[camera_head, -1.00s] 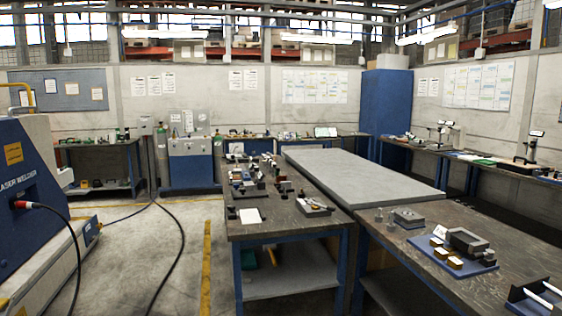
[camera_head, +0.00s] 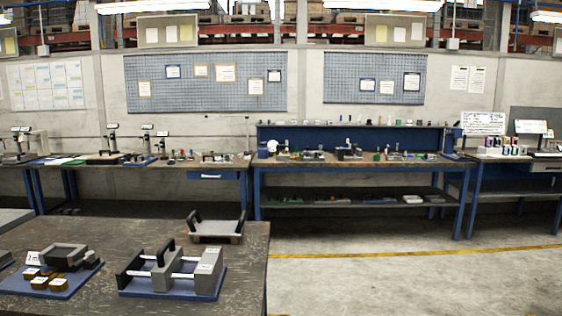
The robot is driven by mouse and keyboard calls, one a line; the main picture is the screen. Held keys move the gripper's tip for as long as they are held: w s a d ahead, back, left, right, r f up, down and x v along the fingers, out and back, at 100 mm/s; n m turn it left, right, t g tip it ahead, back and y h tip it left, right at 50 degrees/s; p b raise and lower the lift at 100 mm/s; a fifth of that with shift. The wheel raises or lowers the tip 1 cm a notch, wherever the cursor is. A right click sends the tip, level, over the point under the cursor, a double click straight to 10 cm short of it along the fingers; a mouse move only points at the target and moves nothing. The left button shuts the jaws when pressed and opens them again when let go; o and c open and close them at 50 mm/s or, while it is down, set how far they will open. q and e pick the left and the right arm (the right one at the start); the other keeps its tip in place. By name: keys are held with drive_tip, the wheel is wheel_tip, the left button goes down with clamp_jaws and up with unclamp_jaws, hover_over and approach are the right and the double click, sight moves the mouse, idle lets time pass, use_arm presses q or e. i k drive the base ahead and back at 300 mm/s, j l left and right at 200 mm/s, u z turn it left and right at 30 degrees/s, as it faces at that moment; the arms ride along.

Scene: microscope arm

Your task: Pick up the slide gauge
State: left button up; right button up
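I cannot pick out the slide gauge for sure; small items on the far benches are too small to tell. On the near table (camera_head: 110,236) stands a grey fixture with white rods and black uprights (camera_head: 175,268) on a blue plate. Left of it is a grey block device with brass-coloured blocks (camera_head: 62,268) on another blue plate. Behind them is a flat tray with two black handles (camera_head: 214,228). Neither of my grippers is in view.
Along the back wall, a blue workbench (camera_head: 360,170) with a back panel holds many small items. A bench with stands (camera_head: 120,162) is to its left, and another bench (camera_head: 510,158) to its right. Open floor (camera_head: 400,280) lies at the right, crossed by a yellow line.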

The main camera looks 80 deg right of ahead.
sight(217, 159)
drive_tip(key=z, duration=2.35)
drive_tip(key=i+l+z, duration=1)
drive_tip(key=i, duration=0.15)
drive_tip(key=i+l+z, duration=0.25)
drive_tip(key=i, duration=0.15)
drive_tip(key=i+j+u, duration=0.15)
drive_tip(key=i+u, duration=0.2)
drive_tip(key=i, duration=0.35)
drive_tip(key=i+u, duration=0.35)
drive_tip(key=i, duration=0.35)
drive_tip(key=i+u, duration=0.1)
drive_tip(key=i, duration=0.6)
drive_tip(key=i+l+u, duration=0.15)
drive_tip(key=i, duration=0.6)
drive_tip(key=i+l+u, duration=0.1)
drive_tip(key=i, duration=0.6)
drive_tip(key=i+j+u, duration=0.2)
drive_tip(key=i+u, duration=0.15)
drive_tip(key=u, duration=0.15)
drive_tip(key=i+u, duration=0.35)
drive_tip(key=u, duration=0.15)
drive_tip(key=i+l+u, duration=0.1)
drive_tip(key=i+u, duration=0.35)
drive_tip(key=i+l+u, duration=0.2)
drive_tip(key=u, duration=0.3)
drive_tip(key=i+j+u, duration=0.2)
drive_tip(key=i+u, duration=0.2)
drive_tip(key=i, duration=0.3)
drive_tip(key=i+u, duration=0.45)
drive_tip(key=i, duration=0.2)
